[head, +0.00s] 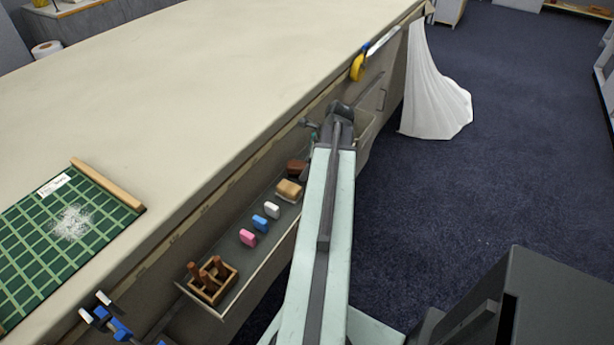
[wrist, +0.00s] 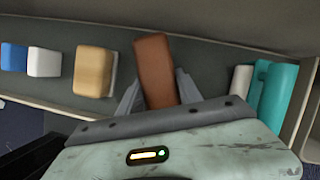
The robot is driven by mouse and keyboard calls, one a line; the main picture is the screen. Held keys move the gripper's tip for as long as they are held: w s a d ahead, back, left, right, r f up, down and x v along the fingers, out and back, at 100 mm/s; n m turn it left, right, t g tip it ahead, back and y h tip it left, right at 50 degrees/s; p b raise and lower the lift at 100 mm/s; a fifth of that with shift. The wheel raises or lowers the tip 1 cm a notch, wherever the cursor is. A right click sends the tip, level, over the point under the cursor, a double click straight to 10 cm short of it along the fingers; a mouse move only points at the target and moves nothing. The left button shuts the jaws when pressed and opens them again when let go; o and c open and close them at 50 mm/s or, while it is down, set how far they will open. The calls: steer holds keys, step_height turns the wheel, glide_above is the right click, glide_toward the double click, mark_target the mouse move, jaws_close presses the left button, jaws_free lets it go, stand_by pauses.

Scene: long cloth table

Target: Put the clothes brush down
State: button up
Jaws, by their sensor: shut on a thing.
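The clothes brush, which I take to be the reddish-brown block (wrist: 153,62), is between the two grey fingers of my gripper (wrist: 158,88) in the wrist view. My gripper is shut on it. The block is slightly tilted in the picture and lies over the long narrow tray (wrist: 215,62); I cannot tell whether it touches the tray floor. In the head view the brown block (head: 297,167) shows partly beside my arm, at the far part of the tray (head: 232,302). My gripper's fingers are hidden there.
A tan block with a pale side (wrist: 93,72) stands left of the brush, then white (wrist: 44,62) and blue (wrist: 14,57) blocks. A white piece (wrist: 241,80) and teal pieces (wrist: 275,90) are at right. A pink block (head: 248,238) and wooden rack (head: 208,282) are nearer.

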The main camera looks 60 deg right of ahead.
steer(key=shift+r, duration=0.1)
steer(key=o, duration=1.2)
steer(key=shift+r+p, duration=0.25)
steer(key=shift+p, duration=0.15)
steer(key=p+v, duration=1)
steer(key=v, duration=0.1)
steer(key=shift+s+r+p, duration=0.15)
steer(key=shift+r+p, duration=0.25)
steer(key=shift+f, duration=0.15)
